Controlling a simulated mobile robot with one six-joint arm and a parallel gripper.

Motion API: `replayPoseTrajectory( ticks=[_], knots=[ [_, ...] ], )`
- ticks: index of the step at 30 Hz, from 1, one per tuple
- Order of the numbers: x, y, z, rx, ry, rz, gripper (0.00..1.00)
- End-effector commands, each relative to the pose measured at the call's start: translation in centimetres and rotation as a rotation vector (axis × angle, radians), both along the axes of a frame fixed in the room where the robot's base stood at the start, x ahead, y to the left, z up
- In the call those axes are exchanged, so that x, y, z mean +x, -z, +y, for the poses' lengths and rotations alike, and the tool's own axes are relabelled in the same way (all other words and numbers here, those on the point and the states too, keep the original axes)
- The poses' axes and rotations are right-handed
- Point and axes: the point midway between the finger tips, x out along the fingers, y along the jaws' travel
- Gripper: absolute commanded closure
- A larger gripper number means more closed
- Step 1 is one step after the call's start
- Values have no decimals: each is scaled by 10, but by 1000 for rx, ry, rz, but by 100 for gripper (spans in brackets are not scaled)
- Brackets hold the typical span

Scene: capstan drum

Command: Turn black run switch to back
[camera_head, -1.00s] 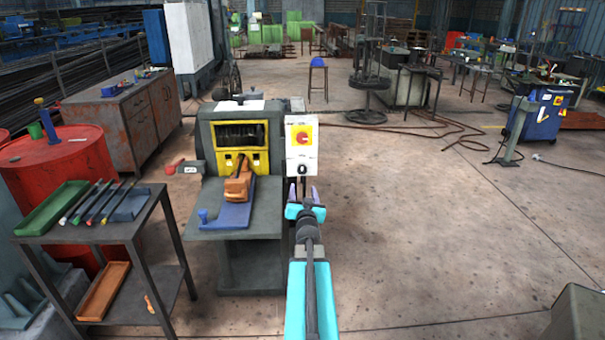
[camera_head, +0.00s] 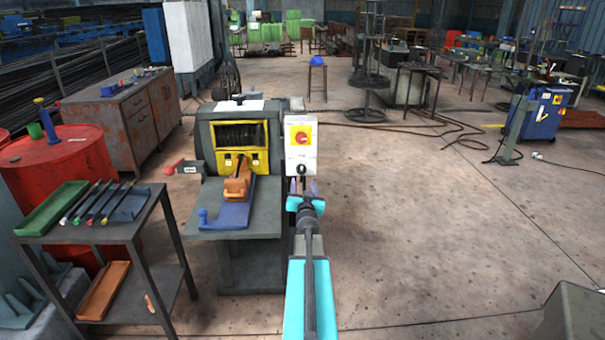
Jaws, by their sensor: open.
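The black run switch (camera_head: 302,168) is a small dark knob on the lower part of a white control box (camera_head: 292,152). The box stands at the right side of the grey capstan machine (camera_head: 213,133). A red rotary knob on a yellow plate (camera_head: 301,134) sits above the black switch. Whether the fingertips touch the switch cannot be told. The arm hides what lies under the box.
An orange block (camera_head: 237,187) lies on a blue slide (camera_head: 229,213) left of my gripper. A red-handled lever (camera_head: 180,167) sticks out at the machine's left. A dark table (camera_head: 143,226) with tools stands at the left.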

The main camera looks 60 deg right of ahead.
Motion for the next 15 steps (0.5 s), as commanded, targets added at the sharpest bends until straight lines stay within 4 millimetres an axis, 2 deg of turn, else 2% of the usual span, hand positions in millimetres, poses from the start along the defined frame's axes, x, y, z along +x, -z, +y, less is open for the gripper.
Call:
replayPoseTrajectory(
  ticks=[15],
  knots=[
    [25, 0, -36, 1, 1, -1, 48]
  ],
)
